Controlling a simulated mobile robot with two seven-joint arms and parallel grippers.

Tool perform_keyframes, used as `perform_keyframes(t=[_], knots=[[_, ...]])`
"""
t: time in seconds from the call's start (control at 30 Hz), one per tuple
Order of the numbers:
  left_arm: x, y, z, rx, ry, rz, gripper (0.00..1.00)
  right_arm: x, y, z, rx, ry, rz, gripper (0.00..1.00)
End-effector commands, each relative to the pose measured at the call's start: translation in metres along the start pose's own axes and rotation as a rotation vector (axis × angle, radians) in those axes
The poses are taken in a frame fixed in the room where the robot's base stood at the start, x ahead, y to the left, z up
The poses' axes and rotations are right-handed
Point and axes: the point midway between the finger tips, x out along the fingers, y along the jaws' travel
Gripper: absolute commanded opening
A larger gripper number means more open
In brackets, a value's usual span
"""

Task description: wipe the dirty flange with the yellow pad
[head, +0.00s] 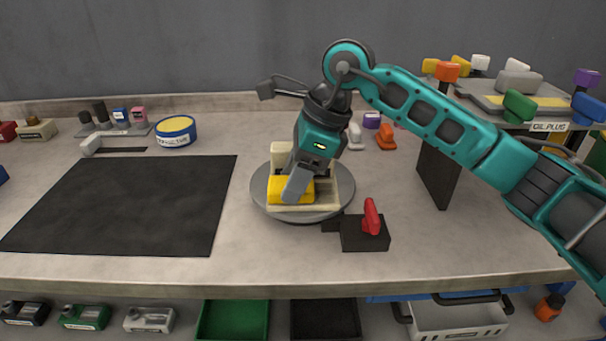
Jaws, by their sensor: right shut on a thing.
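My right gripper (297,188) is at the middle of the bench, over the round grey turntable (262,203). It is shut on the yellow pad (284,191), a small block partly covered by my finger. A cream flanged part (344,188) sits on the turntable. The pad is at its front left and looks close to or against it; I cannot tell whether they touch. My gripper hides much of the part, and I cannot make out dirt on it. My left gripper is not in view.
A black block with a red lever (371,221) stands right of the turntable's front. A dark upright plate (438,173) stands further right. A black mat (125,203) lies bare at left. A blue and yellow tin (176,131) and small orange and white items stand behind.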

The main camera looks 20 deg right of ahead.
Motion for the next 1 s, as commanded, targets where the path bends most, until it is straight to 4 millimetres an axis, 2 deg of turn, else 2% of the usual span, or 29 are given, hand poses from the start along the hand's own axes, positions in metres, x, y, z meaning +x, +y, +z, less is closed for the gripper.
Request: perform_keyframes(t=[0.33,0.7,1.0], knots=[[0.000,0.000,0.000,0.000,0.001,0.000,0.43,0.000,0.000,0.002,0.000,-0.001,-0.002,0.28],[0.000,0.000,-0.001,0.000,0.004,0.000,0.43,0.009,0.000,0.019,-0.001,-0.001,-0.002,0.28],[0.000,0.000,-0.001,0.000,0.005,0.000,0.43,0.009,0.000,0.018,0.000,-0.001,-0.003,0.28]])
